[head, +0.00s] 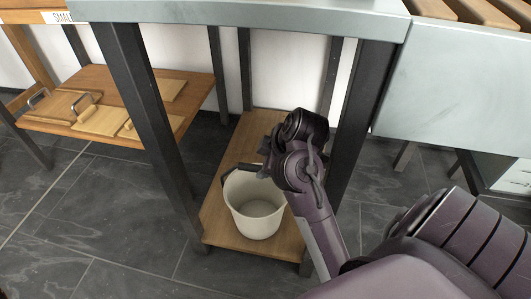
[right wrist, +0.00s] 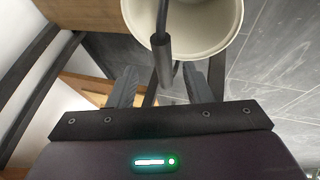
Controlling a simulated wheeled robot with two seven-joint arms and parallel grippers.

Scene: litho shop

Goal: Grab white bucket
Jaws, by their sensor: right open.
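The white bucket (head: 258,208) stands upright on a low wooden shelf (head: 222,222) under the grey table. Its dark handle (head: 238,168) shows at the rim, partly hidden by my arm. My right gripper (head: 264,172) is at the bucket's back rim, mostly hidden behind my own wrist. In the right wrist view the open fingers of my right gripper (right wrist: 156,80) stand on either side of the handle's dark grip (right wrist: 164,72), with gaps showing. The bucket (right wrist: 192,22) fills the top of that view and looks empty. My left gripper is not in view.
The grey tabletop (head: 240,14) hangs above the shelf, with dark table legs (head: 150,115) close on both sides of the bucket. A wooden shelf (head: 200,88) with boards and metal handles is at left. Tiled floor (head: 110,220) in front is clear.

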